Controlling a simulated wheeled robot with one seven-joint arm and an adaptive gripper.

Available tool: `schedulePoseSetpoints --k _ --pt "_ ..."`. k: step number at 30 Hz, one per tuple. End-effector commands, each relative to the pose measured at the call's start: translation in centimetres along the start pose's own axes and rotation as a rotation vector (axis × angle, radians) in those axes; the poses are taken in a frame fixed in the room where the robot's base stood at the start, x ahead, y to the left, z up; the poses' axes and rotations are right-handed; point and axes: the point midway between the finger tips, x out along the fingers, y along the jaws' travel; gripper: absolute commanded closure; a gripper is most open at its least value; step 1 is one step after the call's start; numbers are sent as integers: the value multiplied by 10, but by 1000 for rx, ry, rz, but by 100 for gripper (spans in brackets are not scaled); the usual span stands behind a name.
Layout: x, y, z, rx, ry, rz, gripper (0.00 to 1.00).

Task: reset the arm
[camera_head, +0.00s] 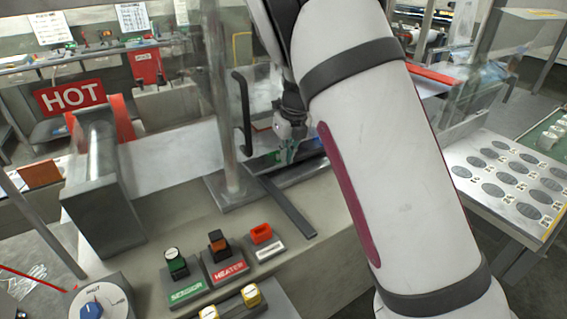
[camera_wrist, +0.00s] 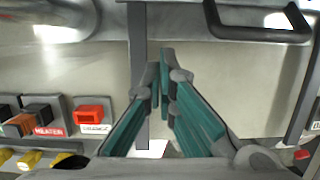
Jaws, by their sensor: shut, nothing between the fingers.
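My arm (camera_head: 385,130) fills the middle and right of the head view and hides part of the bench. My gripper (camera_head: 290,150) hangs over the bench near the clear upright panel, partly hidden by the arm. In the wrist view my gripper (camera_wrist: 162,72) has its green-padded fingers together at the tips, with nothing between them. A dark flat bar (camera_wrist: 139,60) lies beneath the fingers on the pale bench surface. Whether the fingers touch it I cannot tell.
A green-labelled button (camera_head: 176,262), a HEATER switch (camera_head: 219,245) and a red switch (camera_head: 262,233) stand at the bench front. A black handle (camera_head: 243,110) and a transparent post (camera_head: 226,120) stand near the gripper. A HOT sign (camera_head: 70,97) is at left.

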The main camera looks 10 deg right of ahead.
Motion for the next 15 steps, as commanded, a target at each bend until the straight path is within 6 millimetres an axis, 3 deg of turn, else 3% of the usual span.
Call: schedulePoseSetpoints --k 5,8,15 --pt "-16 1 -4 -39 -5 12 100" --pt "-37 4 -15 -149 -18 38 100" --pt "-110 23 -65 -650 -88 100 100"
